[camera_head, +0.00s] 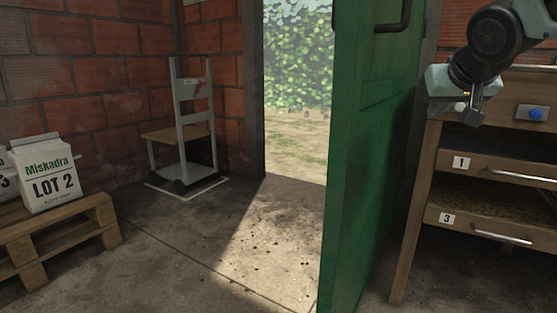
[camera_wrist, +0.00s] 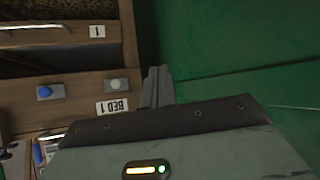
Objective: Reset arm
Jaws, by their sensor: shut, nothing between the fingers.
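My gripper (camera_head: 474,103) is at the upper right of the head view, in front of the wooden drawer cabinet (camera_head: 425,180). Its fingers are shut and hold nothing. In the wrist view the shut fingers (camera_wrist: 158,80) point up between the cabinet on the left and the green door (camera_wrist: 230,40) on the right. My arm is bent and comes in from the top right of the head view. I cannot tell whether the fingers touch the cabinet.
The green door (camera_head: 365,150) stands open beside the cabinet. The cabinet has a blue button (camera_head: 535,114) and numbered drawers. A hand truck (camera_head: 190,120) stands by the brick wall. A bag marked LOT 2 (camera_head: 48,172) sits on a pallet (camera_head: 75,230). The middle floor is clear.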

